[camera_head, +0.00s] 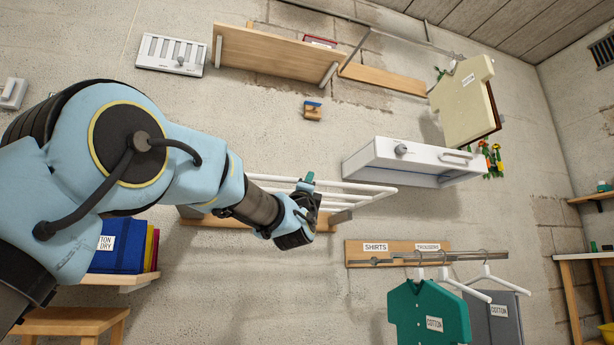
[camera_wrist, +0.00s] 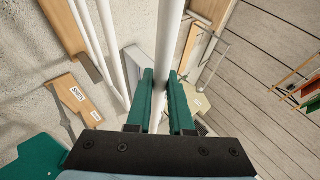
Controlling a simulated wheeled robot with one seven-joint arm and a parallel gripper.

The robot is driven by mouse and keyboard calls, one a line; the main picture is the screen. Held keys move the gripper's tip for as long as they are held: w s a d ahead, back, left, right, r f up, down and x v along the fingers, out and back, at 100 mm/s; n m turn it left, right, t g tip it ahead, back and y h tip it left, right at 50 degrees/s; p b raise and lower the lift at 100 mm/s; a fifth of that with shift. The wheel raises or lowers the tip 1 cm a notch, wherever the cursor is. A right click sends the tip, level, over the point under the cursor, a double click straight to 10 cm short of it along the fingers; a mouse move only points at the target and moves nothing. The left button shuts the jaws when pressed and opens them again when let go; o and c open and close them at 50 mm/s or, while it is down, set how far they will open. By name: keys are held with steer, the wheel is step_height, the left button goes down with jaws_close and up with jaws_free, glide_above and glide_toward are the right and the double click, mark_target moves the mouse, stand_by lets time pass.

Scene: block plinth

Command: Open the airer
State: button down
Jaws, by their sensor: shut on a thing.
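The airer is a set of long white rails (camera_head: 358,186) on a wooden wall board (camera_head: 222,221), left of the middle in the head view. My gripper (camera_head: 308,182) is at its front rail, and my arm hides part of the airer. In the wrist view, my green gripper fingers (camera_wrist: 163,88) are shut on the white front rail (camera_wrist: 169,30), one finger on each side. More white rails (camera_wrist: 101,48) run beside it to the left, nearer the wall. How far the airer is folded out I cannot tell for sure.
A white wall box (camera_head: 405,162) with a handle sits to the right of the rails. Below it is a hanging rail (camera_head: 465,256) with a green shirt (camera_head: 428,312). A wooden shelf (camera_head: 270,52) is above.

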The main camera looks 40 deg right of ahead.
steer(key=shift+w+d+f, duration=0.1)
steer(key=shift+w+f, duration=0.1)
steer(key=shift+f, duration=0.4)
steer(key=c, duration=1.1)
jaws_free()
steer(key=shift+c, duration=0.2)
steer(key=o, duration=0.3)
steer(key=shift+o, duration=0.2)
steer(key=shift+s+r, duration=0.1)
steer(key=shift+r, duration=0.1)
steer(key=p+v, duration=0.2)
steer(key=v, duration=0.9)
